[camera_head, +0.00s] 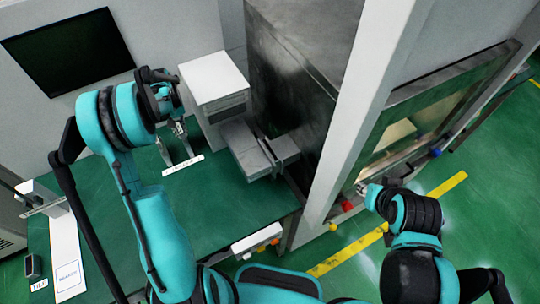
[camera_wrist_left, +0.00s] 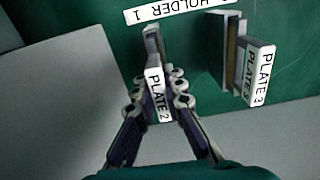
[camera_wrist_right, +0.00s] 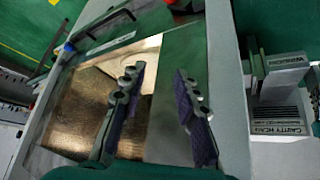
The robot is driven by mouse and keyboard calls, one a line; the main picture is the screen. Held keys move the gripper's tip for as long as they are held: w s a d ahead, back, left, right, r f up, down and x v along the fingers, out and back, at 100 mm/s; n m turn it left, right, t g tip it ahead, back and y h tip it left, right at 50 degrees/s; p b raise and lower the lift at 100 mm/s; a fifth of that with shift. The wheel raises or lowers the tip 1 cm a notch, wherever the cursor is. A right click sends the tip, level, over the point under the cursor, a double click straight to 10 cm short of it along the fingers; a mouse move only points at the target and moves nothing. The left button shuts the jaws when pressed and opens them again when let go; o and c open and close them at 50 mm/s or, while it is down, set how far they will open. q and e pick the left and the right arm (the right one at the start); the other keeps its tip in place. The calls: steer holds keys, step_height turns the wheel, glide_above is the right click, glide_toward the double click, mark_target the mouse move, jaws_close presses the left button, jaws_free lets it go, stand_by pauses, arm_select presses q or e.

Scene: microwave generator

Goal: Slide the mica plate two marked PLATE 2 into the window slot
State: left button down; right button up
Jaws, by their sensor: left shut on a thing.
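In the left wrist view, the mica plate with the white PLATE 2 label (camera_wrist_left: 157,95) is between the fingers of my left gripper (camera_wrist_left: 157,88), which is shut on it. A narrow grey holder post (camera_wrist_left: 152,42) stands just beyond the plate; whether the plate still sits in it I cannot tell. In the head view my left gripper (camera_head: 178,128) is low over the green table at the holder. A grey block labelled WINDOW (camera_wrist_right: 288,60) shows in the right wrist view; its slot cannot be made out. My right gripper (camera_wrist_right: 157,85) is open and empty before a glass-fronted cabinet.
PLATE 3 (camera_wrist_left: 258,75) stands in a neighbouring holder slot, close right of my left gripper. A HOLDER 1 strip (camera_wrist_left: 178,8) lies behind. A white box (camera_head: 215,85) and low grey block (camera_head: 245,150) flank the dark cabinet. The table's middle (camera_head: 220,210) is clear.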

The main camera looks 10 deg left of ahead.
arm_select(q)
steer(key=shift+r, duration=0.15)
steer(key=shift+r+p, duration=1.75)
steer(key=shift+r, duration=1.15)
